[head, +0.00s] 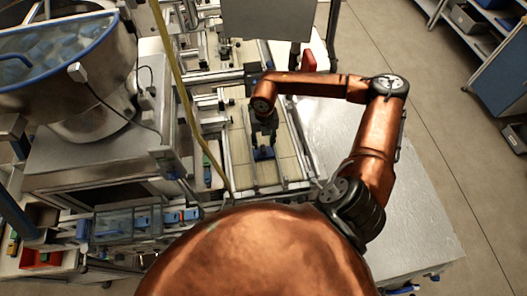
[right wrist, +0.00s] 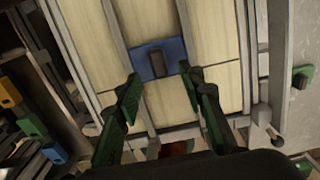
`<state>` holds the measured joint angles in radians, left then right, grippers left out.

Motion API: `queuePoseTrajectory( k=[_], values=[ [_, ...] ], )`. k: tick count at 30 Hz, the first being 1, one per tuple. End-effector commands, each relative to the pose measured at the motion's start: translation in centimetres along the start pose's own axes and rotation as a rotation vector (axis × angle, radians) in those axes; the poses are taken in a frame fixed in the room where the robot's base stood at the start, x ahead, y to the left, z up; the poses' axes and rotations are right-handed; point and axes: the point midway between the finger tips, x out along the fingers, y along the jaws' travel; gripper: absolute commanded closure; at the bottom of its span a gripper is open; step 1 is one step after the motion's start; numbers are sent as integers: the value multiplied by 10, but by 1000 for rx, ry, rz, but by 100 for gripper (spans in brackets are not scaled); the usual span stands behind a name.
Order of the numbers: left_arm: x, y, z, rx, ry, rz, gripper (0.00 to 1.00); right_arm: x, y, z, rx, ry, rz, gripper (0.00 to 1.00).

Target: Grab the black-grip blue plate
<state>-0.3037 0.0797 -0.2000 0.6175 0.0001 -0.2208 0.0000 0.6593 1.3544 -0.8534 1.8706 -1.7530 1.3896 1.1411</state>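The blue plate (right wrist: 172,55) with a black grip (right wrist: 157,64) on its middle lies on a pale slatted surface. It also shows in the head view (head: 263,154), just below my right gripper (head: 265,140). In the right wrist view my right gripper (right wrist: 162,90) is open. Its two green-and-dark fingers stand on either side of the plate's near edge, with the grip between and a little beyond the tips. I cannot tell whether the fingers touch the plate. My left gripper is not in view.
Metal rails (right wrist: 203,40) run along the slatted surface (head: 286,158). A large metal bowl (head: 95,95) with blue pieces stands at the left. A bare metal table (head: 420,215) is at the right. A yellow hose (head: 181,85) crosses the head view.

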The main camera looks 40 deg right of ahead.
Motion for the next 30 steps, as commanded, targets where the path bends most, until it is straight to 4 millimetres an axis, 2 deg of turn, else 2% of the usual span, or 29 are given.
queuePoseTrajectory(
  k=[3,7,14,30],
  values=[
    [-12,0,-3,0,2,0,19,16,1,1,2,5,-1,64],
    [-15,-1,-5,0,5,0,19,34,1,1,1,3,-1,64],
    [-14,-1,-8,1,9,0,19,40,0,2,1,0,-1,64],
    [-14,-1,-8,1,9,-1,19,39,0,2,2,0,-1,100]
  ],
)
